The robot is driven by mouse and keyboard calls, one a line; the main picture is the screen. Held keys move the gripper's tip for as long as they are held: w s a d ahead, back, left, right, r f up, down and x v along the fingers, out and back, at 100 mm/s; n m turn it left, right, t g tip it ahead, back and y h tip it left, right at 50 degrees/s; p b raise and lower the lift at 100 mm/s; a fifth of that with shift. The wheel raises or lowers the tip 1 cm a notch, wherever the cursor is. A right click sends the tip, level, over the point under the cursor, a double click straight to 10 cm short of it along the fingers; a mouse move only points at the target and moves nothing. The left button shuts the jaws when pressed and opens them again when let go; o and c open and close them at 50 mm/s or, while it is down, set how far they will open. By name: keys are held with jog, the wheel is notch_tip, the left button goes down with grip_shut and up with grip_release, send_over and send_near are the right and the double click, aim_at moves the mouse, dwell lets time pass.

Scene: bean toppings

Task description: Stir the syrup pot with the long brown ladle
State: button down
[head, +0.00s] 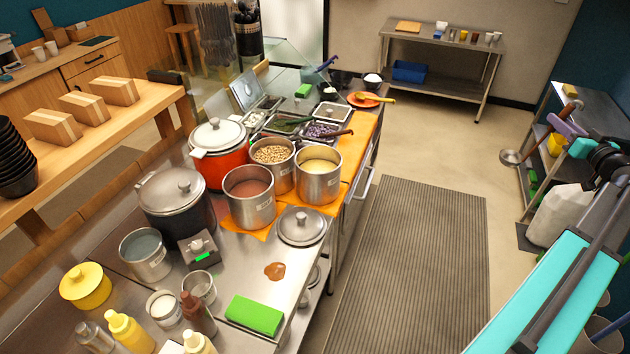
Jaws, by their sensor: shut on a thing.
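My gripper (563,127) is at the right side, its purple fingers shut on the brown handle of a ladle (511,157). The ladle slants down to the left, and its metal bowl hangs above the floor, well to the right of the counter and apart from every pot. Steel pots on the counter hold a reddish-brown liquid (249,190), beans (273,153) and a yellow liquid (318,168). All three are uncovered and upright. Their labels are too small to read, so I cannot tell which is the syrup pot.
A red lidded pot (220,165) and a dark lidded pot (178,205) stand beside the open pots. A loose lid (302,225), a brown spill (275,271) and a green cloth (255,315) lie nearer on the counter. The floor mat (420,260) is clear. A steel shelf (575,110) stands behind my gripper.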

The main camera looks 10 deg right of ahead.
dwell(0.3)
jog(key=a+f+m+h, duration=0.1)
jog(key=a+f, duration=0.2)
jog(key=a, duration=0.3)
jog(key=shift+w+f+h, duration=0.3)
jog(key=shift+s+d, duration=0.1)
jog(key=shift+s, duration=0.05)
